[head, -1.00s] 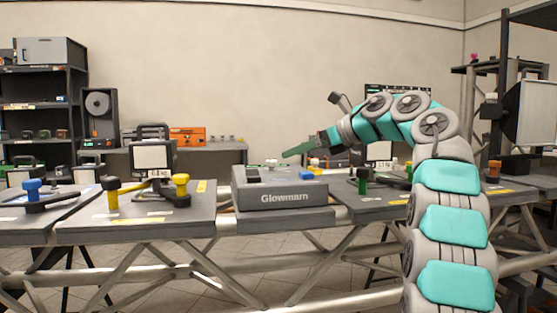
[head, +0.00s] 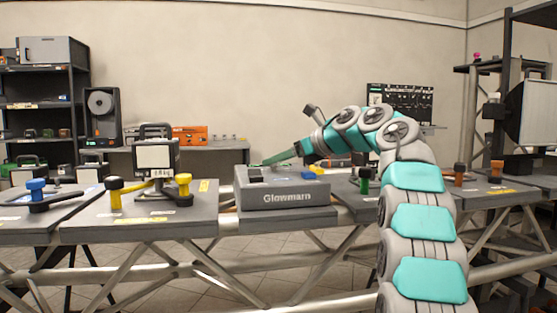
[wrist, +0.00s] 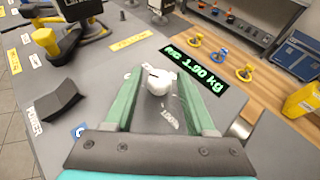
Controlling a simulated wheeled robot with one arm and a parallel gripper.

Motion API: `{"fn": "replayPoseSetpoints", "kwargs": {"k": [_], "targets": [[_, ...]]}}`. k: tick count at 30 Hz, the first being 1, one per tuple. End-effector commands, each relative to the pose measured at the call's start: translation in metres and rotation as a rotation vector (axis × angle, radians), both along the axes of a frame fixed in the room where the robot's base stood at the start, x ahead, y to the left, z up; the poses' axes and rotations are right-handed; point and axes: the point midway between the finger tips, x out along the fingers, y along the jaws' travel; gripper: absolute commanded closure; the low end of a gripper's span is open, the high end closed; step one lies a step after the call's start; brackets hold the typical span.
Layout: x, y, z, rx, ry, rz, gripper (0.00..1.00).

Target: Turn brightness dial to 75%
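The brightness dial is taken to be the small white knob (wrist: 158,83) on top of the grey Glowmarn box (head: 284,197). White print lies around it, too small to read surely. My gripper (wrist: 158,76) is open, one green finger on either side of the knob, with a gap on both sides. In the head view my gripper (head: 272,160) reaches over the box from the right and hides the knob. A black rocker (wrist: 62,100) marked POWER and a blue part (wrist: 80,131), partly hidden by my gripper, sit on the same box.
A lit green display (wrist: 195,68) lies just beyond the knob. A yellow-handled fixture (head: 183,187) with a white-faced device (head: 154,157) stands left of the box. Green (head: 365,178) and blue (head: 37,188) knobs stand on neighbouring panels.

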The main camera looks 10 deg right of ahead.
Motion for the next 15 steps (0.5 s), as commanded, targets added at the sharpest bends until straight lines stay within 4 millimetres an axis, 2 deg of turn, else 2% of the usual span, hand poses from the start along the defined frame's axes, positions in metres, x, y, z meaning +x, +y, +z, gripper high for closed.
{"fn": "replayPoseSetpoints", "kwargs": {"k": [1, 12, 14, 15], "targets": [[0.0000, 0.0000, 0.0001, 0.000, 0.000, 0.000, 0.52], [-0.0001, -0.0001, -0.0001, 0.000, 0.000, 0.000, 0.93], [-0.0001, -0.0001, -0.0001, 0.000, 0.000, 0.000, 1.00], [-0.0001, -0.0001, -0.0001, 0.000, 0.000, 0.000, 1.00]]}}
